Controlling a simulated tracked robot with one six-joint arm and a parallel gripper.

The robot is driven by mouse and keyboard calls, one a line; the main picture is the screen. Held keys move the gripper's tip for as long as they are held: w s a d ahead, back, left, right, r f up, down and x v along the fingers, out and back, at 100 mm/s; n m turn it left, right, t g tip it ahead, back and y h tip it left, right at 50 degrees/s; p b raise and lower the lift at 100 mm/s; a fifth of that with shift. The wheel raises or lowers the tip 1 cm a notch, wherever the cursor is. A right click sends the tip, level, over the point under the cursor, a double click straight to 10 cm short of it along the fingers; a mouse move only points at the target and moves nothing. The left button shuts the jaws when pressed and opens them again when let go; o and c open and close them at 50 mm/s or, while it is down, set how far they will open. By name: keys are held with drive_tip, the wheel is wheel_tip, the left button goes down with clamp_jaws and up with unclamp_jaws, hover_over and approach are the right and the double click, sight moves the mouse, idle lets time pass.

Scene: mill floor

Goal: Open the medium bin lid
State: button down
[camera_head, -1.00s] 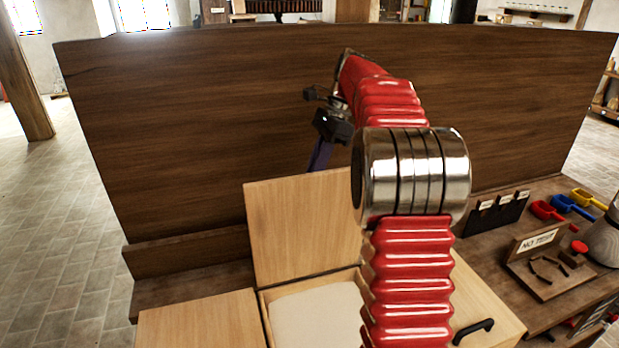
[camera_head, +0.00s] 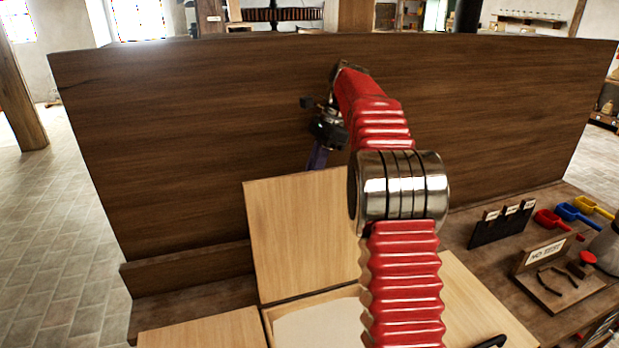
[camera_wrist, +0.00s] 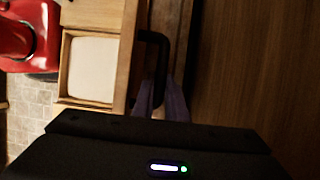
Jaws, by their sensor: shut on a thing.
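The middle bin's light wooden lid (camera_head: 301,235) stands raised, close to upright, in front of the dark back board. Below it the bin (camera_head: 267,328) is open and shows a pale, flour-like fill. In the wrist view the lid (camera_wrist: 126,45) shows nearly edge-on, with its black handle (camera_wrist: 162,45) on the side away from the bin. My gripper (camera_wrist: 162,88) has its purple fingers shut on this handle. In the head view my gripper (camera_head: 317,156) is behind the lid's top edge, and the fingertips and handle are hidden.
A closed wooden lid (camera_head: 205,330) lies to the left and another closed lid (camera_head: 480,305) to the right. The dark back board (camera_head: 200,130) stands close behind my gripper. Scoops (camera_head: 575,213), a labelled rack (camera_head: 500,225) and a sign stand (camera_head: 545,255) occupy the right worktop.

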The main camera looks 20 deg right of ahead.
drive_tip(key=c, duration=1.8)
unclamp_jaws()
drive_tip(key=shift+a+r, duration=0.1)
drive_tip(key=shift+o, duration=0.2)
drive_tip(key=shift+v, duration=3.6)
drive_tip(key=shift+r, duration=0.1)
